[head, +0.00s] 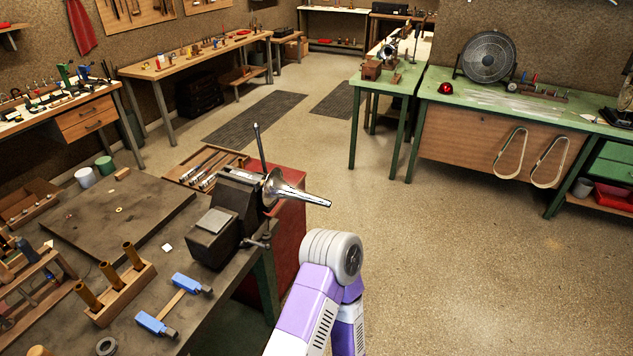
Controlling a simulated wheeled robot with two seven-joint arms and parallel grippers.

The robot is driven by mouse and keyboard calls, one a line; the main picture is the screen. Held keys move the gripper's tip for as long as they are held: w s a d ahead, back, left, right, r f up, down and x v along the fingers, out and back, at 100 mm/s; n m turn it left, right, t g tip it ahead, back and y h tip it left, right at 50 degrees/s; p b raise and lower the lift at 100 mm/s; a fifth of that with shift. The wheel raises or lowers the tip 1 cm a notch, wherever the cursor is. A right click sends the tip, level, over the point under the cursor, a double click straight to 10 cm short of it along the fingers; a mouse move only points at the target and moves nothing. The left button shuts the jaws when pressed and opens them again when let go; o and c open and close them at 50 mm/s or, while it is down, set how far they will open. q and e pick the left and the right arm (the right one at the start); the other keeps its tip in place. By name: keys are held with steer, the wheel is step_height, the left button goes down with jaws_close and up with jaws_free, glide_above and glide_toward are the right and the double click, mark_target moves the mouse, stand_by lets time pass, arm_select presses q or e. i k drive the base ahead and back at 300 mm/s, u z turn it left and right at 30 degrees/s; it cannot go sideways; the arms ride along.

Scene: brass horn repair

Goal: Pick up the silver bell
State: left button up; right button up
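The silver bell (292,192) is a shiny flared cone at the dark bench vise (238,189) on the near left workbench. Its wide end is against the vise side and its narrow end points right, out past the bench edge over the floor. I cannot tell whether the vise jaws clamp it. One of my purple and white arms shows at the bottom centre, its bent grey joint below and right of the bell, apart from it in the picture. Neither of my grippers is in view.
The near workbench (115,335) also carries blue-ended clamps (190,283), a wooden block with brass tubes (120,292) and a dark board (118,208). A red cabinet (288,225) stands behind the vise. The floor (450,270) to the right is clear up to the green benches (540,112).

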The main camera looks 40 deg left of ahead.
mark_target(275, 187)
steer(key=i, duration=2.6)
steer(key=u, duration=4.3)
steer(key=i, duration=0.25)
steer(key=z, duration=0.1)
